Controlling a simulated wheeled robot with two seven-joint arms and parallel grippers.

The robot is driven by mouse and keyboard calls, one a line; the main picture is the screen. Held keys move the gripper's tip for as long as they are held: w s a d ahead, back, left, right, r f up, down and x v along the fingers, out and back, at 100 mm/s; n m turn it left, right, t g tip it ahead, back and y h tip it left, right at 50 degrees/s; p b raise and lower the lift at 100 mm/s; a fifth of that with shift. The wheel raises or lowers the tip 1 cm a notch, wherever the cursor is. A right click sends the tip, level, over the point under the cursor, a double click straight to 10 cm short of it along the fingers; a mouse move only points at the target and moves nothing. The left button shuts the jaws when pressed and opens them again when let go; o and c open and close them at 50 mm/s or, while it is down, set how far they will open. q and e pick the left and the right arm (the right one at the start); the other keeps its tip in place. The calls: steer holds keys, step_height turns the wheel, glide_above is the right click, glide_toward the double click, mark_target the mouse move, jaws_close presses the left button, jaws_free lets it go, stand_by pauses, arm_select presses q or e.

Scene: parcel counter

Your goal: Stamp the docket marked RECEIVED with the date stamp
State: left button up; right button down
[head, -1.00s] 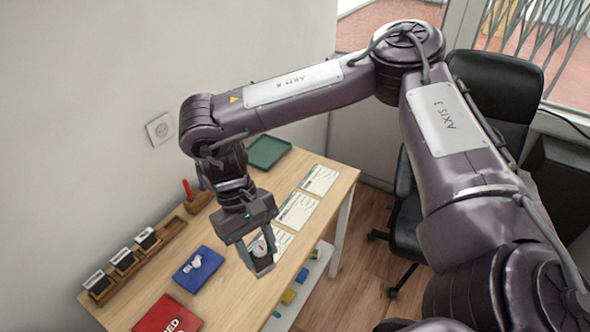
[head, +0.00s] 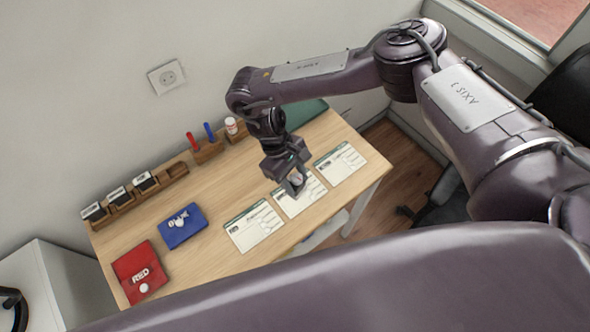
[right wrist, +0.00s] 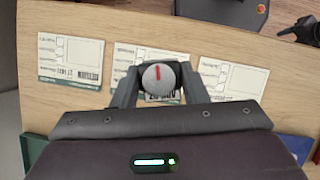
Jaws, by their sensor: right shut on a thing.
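My right gripper (head: 296,186) is shut on a stamp (right wrist: 158,76), whose round grey knob with a red mark shows between the fingers in the right wrist view. It holds the stamp over the middle docket (head: 304,201); I cannot tell whether the stamp touches the paper. A second docket (head: 254,226) lies to the left and a third docket (head: 340,164) to the right, all flat on the table. Their headings are too small to read, so I cannot tell which says RECEIVED. My left gripper is not in view.
A blue ink pad (head: 181,226) and a red ink pad (head: 138,272) lie at the left. A wooden rack (head: 170,178) along the wall holds several stamps.

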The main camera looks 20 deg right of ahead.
steer(key=shift+s+a+f, duration=0.25)
steer(key=shift+a, duration=0.05)
steer(key=shift+s+a+f, duration=0.1)
steer(key=shift+f, duration=0.1)
steer(key=shift+f+b, duration=0.25)
steer(key=shift+b, duration=0.3)
step_height(320, 180, down, 4)
steer(key=b, duration=0.4)
steer(key=shift+f+b, duration=0.15)
steer(key=shift+b, duration=0.25)
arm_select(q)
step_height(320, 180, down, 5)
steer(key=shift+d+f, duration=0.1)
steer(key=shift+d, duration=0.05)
arm_select(e)
steer(key=shift+f, duration=0.2)
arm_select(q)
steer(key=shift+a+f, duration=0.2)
arm_select(e)
steer(key=shift+f, duration=0.35)
step_height(320, 180, up, 6)
steer(key=p, duration=0.7)
steer(key=shift+r, duration=0.1)
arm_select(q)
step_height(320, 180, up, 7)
